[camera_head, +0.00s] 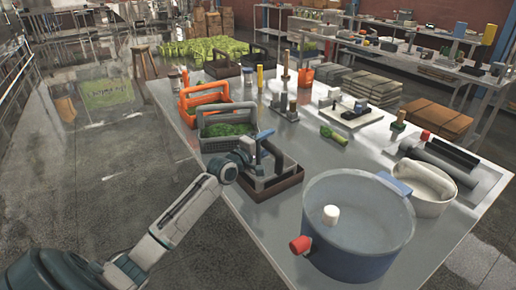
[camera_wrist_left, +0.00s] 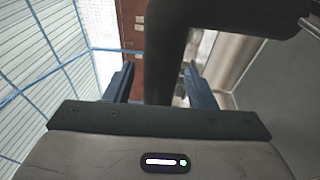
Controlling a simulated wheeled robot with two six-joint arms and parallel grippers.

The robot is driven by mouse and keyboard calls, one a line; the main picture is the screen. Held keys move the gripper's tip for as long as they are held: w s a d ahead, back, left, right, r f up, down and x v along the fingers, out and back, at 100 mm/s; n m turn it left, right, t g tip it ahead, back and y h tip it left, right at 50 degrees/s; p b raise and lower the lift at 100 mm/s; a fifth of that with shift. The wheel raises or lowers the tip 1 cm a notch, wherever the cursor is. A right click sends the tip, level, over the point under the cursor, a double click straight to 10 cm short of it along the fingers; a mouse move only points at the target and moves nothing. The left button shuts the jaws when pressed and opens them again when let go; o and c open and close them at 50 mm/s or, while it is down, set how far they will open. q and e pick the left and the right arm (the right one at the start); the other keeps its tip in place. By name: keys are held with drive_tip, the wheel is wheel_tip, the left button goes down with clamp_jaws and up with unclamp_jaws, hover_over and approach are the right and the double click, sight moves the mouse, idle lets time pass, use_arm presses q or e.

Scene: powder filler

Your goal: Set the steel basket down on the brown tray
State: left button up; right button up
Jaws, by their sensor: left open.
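The brown tray (camera_head: 276,192) lies on the near left part of the table, and its rim shows around the steel basket. The grey steel basket (camera_head: 262,184) sits in or on the tray, partly hidden by my arm; I cannot see its underside. My left gripper (camera_head: 262,148) is at the basket's raised dark handle. In the left wrist view, the open fingers (camera_wrist_left: 160,85) stand on either side of a thick dark bar (camera_wrist_left: 168,45), which looks like the handle, with gaps visible. My right gripper is not in view.
A large blue-grey pot (camera_head: 358,240) stands to the right. Clear tabletop lies between the tray and the green tool (camera_head: 333,135).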

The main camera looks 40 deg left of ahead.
use_arm(q)
drive_tip(key=s+p, duration=0.1)
drive_tip(key=s, duration=0.2)
drive_tip(key=s+a+p, duration=0.1)
drive_tip(key=s+p, duration=0.1)
drive_tip(key=s, duration=0.1)
drive_tip(key=s+p, duration=0.1)
drive_tip(key=s, duration=0.1)
drive_tip(key=shift+s+a+r+p, duration=0.15)
drive_tip(key=shift+s+r+p, duration=0.1)
drive_tip(key=shift+s+p, duration=0.15)
drive_tip(key=shift+s+f+p, duration=0.25)
drive_tip(key=shift+s+p, duration=0.35)
drive_tip(key=shift+s, duration=0.1)
drive_tip(key=shift+f, duration=0.1)
